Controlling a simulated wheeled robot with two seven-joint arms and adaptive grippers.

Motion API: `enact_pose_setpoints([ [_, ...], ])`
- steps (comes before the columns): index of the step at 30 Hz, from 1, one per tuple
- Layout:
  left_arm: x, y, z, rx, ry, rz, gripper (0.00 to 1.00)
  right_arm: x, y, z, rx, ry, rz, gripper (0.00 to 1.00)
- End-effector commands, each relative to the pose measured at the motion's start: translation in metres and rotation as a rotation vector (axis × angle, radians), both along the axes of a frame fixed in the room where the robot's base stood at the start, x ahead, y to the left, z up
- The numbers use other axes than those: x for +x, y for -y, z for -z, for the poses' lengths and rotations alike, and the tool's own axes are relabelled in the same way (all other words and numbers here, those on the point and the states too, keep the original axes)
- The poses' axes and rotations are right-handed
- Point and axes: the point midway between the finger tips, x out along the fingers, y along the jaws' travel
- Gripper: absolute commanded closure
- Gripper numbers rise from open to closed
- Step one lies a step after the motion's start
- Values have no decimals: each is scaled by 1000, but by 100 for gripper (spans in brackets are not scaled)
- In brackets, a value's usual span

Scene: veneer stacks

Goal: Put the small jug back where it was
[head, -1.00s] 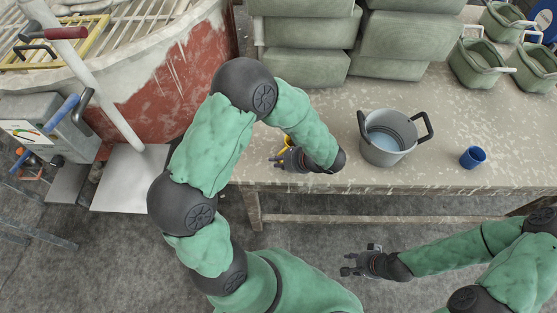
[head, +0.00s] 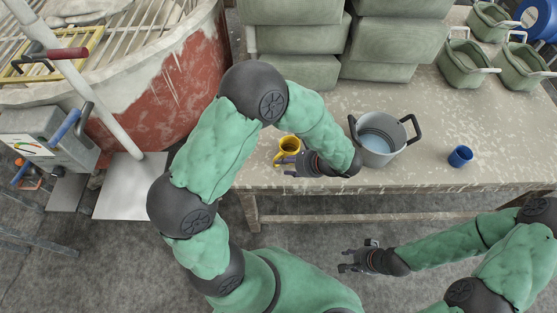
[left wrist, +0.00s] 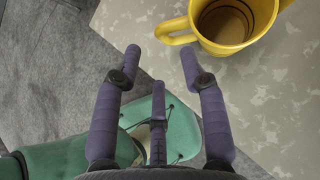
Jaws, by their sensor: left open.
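The small yellow jug (head: 289,147) stands upright near the front left edge of the table. It also shows at the top of the left wrist view (left wrist: 207,38), its handle to the left and its inside brownish. My left gripper (head: 284,166) is open and empty, just on the near side of the jug. In the left wrist view its fingers (left wrist: 161,54) are spread, with the jug's handle beyond the tips and a visible gap. My right gripper (head: 344,261) is open and empty in front of the table, lower than its top.
A grey bucket (head: 377,148) with dark handles stands right of my left wrist. A blue cup (head: 460,156) is further right. Green tubs (head: 466,62) and stacked green blocks (head: 385,45) fill the back. A large round red-and-white vat (head: 160,105) stands left of the table (head: 410,100).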

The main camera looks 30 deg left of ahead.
Motion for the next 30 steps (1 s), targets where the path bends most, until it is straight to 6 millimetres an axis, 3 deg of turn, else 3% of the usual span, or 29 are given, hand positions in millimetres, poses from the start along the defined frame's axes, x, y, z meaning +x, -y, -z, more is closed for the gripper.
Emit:
enact_pose_setpoints([
  [6,0,23,-25,1,1,2,58,0,0,-15,0,0,0,61],
  [11,-2,29,-26,-11,-7,-8,58,0,0,-18,0,0,0,61],
  [14,-15,34,-6,-76,-33,-56,58,0,0,-18,0,0,0,61],
  [17,-41,45,31,-211,-79,-172,58,0,0,-17,0,0,0,61],
  [21,-86,77,84,-450,-116,-447,58,0,0,-17,0,0,0,61],
  [24,-107,104,110,-598,-103,-677,58,0,0,-17,0,0,0,61],
  [30,-121,142,147,-796,23,-1183,58,0,0,-17,0,0,0,61],
])
